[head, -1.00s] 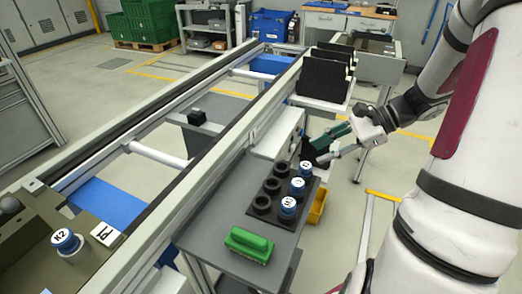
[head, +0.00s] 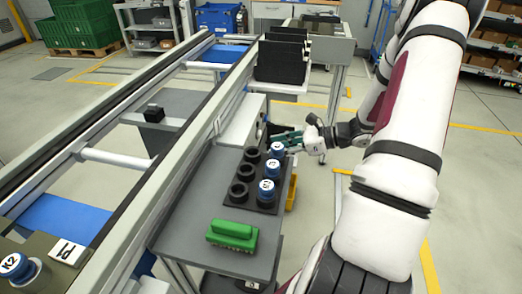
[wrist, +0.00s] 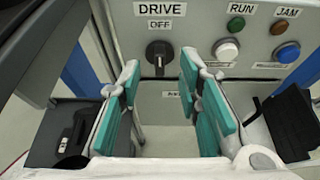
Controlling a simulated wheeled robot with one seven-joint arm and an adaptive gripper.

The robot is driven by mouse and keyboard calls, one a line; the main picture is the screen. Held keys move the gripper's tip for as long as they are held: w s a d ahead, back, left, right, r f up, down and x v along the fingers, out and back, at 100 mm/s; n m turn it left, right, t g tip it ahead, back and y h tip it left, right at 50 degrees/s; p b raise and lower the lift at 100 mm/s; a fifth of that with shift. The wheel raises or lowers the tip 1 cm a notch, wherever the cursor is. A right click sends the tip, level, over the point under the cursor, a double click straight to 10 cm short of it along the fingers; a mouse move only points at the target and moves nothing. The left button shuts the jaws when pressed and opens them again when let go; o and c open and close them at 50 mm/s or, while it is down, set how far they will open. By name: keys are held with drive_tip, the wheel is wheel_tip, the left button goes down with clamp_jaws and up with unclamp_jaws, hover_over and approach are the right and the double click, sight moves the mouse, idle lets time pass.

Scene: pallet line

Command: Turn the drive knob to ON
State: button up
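The black drive knob (wrist: 159,54) sits on a light grey panel (wrist: 190,30) in the wrist view. The DRIVE label (wrist: 160,9) and the OFF label (wrist: 160,24) are above it. No ON label shows. My gripper (wrist: 160,76) is open and empty, its two teal-padded fingers apart on either side of the view. The knob shows between the fingertips and beyond them, not clasped. In the head view my gripper (head: 290,140) is low beside the far blue-topped cylinder, and the knob does not show.
A green RUN light, a white button (wrist: 227,50), an amber JAM light and a blue button (wrist: 286,51) are right of the knob. In the head view, blue-topped cylinders (head: 267,190) stand in a black rack near my gripper. A green block (head: 232,235) lies in front.

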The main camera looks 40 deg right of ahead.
drive_tip(key=x, duration=0.6)
drive_tip(key=shift+b, duration=0.35)
clamp_jaws()
